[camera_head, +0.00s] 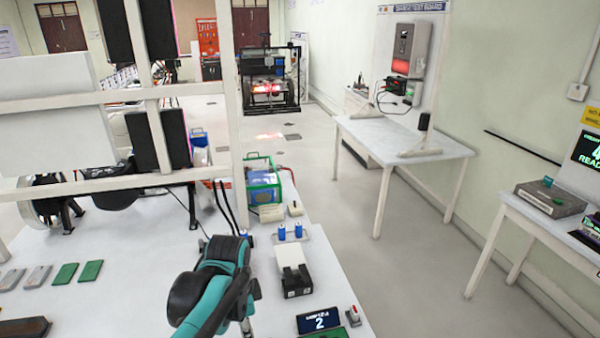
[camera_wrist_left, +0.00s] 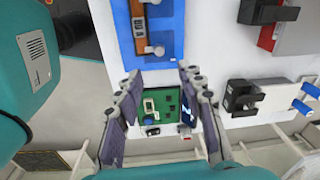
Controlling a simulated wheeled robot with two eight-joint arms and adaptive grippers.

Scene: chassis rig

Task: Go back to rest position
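My left gripper (camera_wrist_left: 160,78) is open in the left wrist view, its two dark fingers spread wide apart. Nothing is held between them. A green circuit board (camera_wrist_left: 160,104) shows between the fingers, beyond them; I cannot tell the gap. In the head view one teal and black arm of mine rises from the bottom edge and bends over the white table (camera_head: 130,260). No gripper fingers show there. My right gripper is in neither view.
A white frame (camera_head: 230,110) stands over the table's left part. Blue cylinders (camera_head: 282,232), a white and black box (camera_head: 293,270) and a small display (camera_head: 318,321) lie right of the arm. A blue mat (camera_wrist_left: 170,20) lies beyond the board. The floor (camera_head: 400,270) to the right is clear.

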